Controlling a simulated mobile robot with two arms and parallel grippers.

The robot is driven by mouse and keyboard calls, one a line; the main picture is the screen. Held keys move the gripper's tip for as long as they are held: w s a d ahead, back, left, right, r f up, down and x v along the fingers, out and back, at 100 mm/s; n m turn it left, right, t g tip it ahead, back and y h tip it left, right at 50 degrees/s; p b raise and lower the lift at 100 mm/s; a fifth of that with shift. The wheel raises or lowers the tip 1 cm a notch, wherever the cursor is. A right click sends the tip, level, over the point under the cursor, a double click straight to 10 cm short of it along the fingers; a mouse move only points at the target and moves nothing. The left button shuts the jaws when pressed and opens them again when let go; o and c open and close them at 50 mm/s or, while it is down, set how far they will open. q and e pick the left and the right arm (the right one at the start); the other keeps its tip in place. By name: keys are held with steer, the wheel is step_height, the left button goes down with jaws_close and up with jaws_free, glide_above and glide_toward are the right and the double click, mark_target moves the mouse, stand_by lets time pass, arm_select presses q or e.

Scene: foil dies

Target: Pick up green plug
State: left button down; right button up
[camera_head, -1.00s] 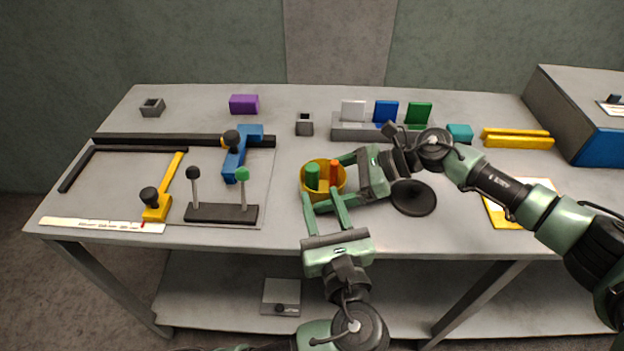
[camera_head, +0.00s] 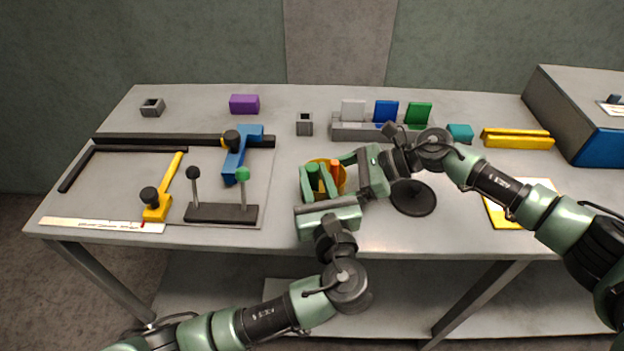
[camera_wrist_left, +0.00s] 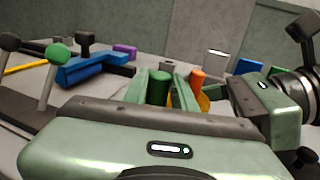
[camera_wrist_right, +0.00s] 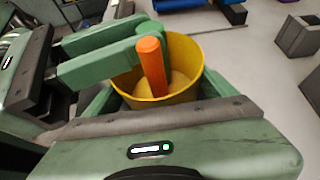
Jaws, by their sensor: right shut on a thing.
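The green plug (camera_head: 312,170) stands in a yellow cup (camera_head: 341,184) beside an orange plug (camera_head: 335,167). My left gripper (camera_head: 315,174) reaches over the cup from the front. In the left wrist view the green plug (camera_wrist_left: 159,88) stands between its two fingers, which look open, one on each side. My right gripper (camera_head: 340,178) comes from the right and is shut on the yellow cup, its fingers along the cup's sides. In the right wrist view the orange plug (camera_wrist_right: 151,65) leans in the cup (camera_wrist_right: 187,62); the left gripper's fingers mostly hide the green plug there.
A black stand with two knobbed levers (camera_head: 222,213) and a blue clamp (camera_head: 236,155) lie left of the cup. A grey rack (camera_head: 362,131) with white, blue and green blocks stands behind. A black funnel-like disc (camera_head: 414,198) is at the right.

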steer(key=o, duration=0.8)
steer(key=v, duration=1.1)
steer(key=shift+d+r, duration=0.15)
steer(key=shift+d, duration=0.25)
arm_select(q)
step_height(320, 180, up, 10)
arm_select(e)
steer(key=shift+d, duration=0.1)
